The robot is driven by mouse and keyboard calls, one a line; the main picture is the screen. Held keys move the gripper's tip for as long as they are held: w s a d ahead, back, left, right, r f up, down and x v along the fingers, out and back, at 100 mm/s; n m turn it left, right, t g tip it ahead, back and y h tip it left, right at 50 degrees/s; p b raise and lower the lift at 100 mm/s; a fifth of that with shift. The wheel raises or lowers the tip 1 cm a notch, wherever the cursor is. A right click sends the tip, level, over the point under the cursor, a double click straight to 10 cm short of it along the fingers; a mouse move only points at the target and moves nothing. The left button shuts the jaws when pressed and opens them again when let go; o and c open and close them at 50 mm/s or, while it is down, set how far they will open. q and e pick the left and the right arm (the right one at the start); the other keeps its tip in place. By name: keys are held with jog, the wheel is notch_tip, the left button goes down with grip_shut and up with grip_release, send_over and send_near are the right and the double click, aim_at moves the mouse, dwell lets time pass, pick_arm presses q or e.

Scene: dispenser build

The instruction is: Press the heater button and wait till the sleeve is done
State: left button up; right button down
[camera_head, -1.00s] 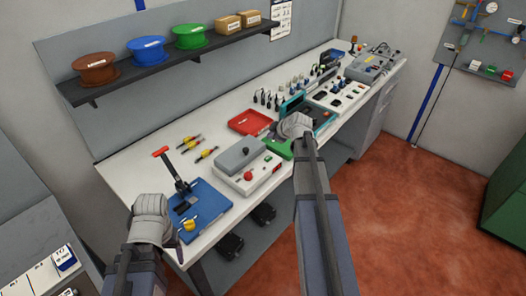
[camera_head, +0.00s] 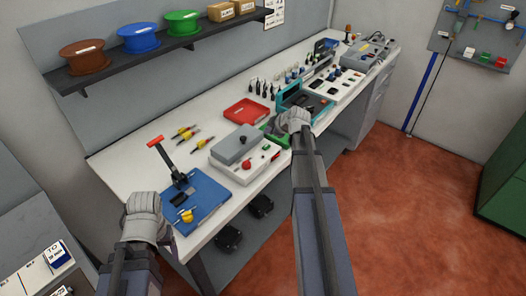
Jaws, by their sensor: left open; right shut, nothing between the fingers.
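A white device with a grey lid (camera_head: 236,145), which looks like the heater, sits near the bench's front edge. A round red button (camera_head: 247,164) is on its front. I cannot make out a sleeve. My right gripper (camera_head: 293,120) is shut and empty, just right of the device's far end, by the teal tray (camera_head: 283,103); its fingertips are hard to see. My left gripper (camera_head: 145,207) is open, at the left edge of the blue fixture (camera_head: 208,199), left of the device.
A red tray (camera_head: 247,110) lies behind the device, with several yellow-handled tools (camera_head: 187,132) to its left. A red-handled lever (camera_head: 168,160) rises from the blue fixture. Small parts and instruments fill the bench's far end. A shelf with spools (camera_head: 139,38) hangs above.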

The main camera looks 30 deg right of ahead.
aim_at(267, 148)
notch_tip(267, 148, down, 3)
jog(key=shift+a+f+b, duration=0.15)
jog(key=shift+b, duration=1.1)
jog(key=shift+f+b, duration=0.6)
jog(key=shift+b, duration=0.05)
jog(key=shift+s+d+f, duration=0.15)
jog(key=shift+d+f, duration=0.05)
jog(key=shift+d, duration=0.1)
jog(key=shift+a, duration=0.2)
pick_arm(q)
jog(key=f, duration=0.5)
jog(key=shift+s+d, duration=0.1)
jog(key=shift+d, duration=0.1)
pick_arm(e)
jog(key=shift+d, duration=0.1)
pick_arm(q)
jog(key=shift+f+b, duration=0.4)
jog(key=shift+b, duration=0.2)
pick_arm(e)
jog(key=shift+f, duration=0.45)
